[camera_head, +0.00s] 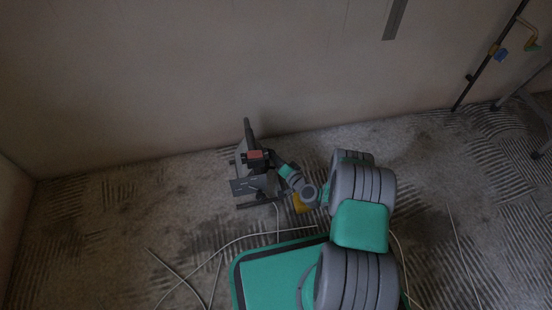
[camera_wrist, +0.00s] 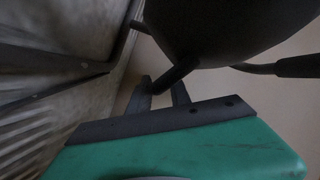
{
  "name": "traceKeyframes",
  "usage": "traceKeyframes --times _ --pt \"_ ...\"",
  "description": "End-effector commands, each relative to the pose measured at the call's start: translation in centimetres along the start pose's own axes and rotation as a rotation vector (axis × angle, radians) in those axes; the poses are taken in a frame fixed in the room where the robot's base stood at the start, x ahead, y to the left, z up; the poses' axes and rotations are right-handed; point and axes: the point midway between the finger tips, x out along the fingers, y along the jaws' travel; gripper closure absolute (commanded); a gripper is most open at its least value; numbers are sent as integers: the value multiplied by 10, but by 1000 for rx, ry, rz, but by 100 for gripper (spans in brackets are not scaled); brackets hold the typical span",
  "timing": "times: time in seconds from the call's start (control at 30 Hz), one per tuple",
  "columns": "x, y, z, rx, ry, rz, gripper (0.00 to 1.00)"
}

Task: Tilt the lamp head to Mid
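The work lamp (camera_head: 241,186) stands on the floor near the wall in the head view, dark and partly hidden by my gripper. In the wrist view the dark, rounded lamp head (camera_wrist: 225,28) fills the top. A short dark bar (camera_wrist: 172,78) comes down from it and lies between my two fingertips. My gripper (camera_wrist: 162,90) has its fingers apart, with a gap showing beside the bar. The bar looks close to the left finger; contact is unclear. My gripper also shows small at the lamp in the head view (camera_head: 262,162). The head's exact tilt is hard to read.
Pale cables (camera_head: 245,237) lie across the ridged floor in front of the lamp. A plain wall (camera_head: 150,80) rises behind it. A dark pole (camera_head: 487,60) with yellow and blue fittings stands at the far right. The floor to the left is mostly clear.

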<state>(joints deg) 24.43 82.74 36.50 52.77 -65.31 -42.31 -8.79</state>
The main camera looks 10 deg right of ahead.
Motion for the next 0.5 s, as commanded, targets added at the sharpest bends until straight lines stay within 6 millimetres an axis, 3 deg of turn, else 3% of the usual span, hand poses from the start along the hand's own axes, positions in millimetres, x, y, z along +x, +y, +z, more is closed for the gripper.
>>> traceKeyframes --times 0.1,0.33,0.5 --pt "0 0 0 1 0 0 66" --pt "0 -1 0 1 0 0 66" --pt "-5 -21 -14 0 0 -1 66"
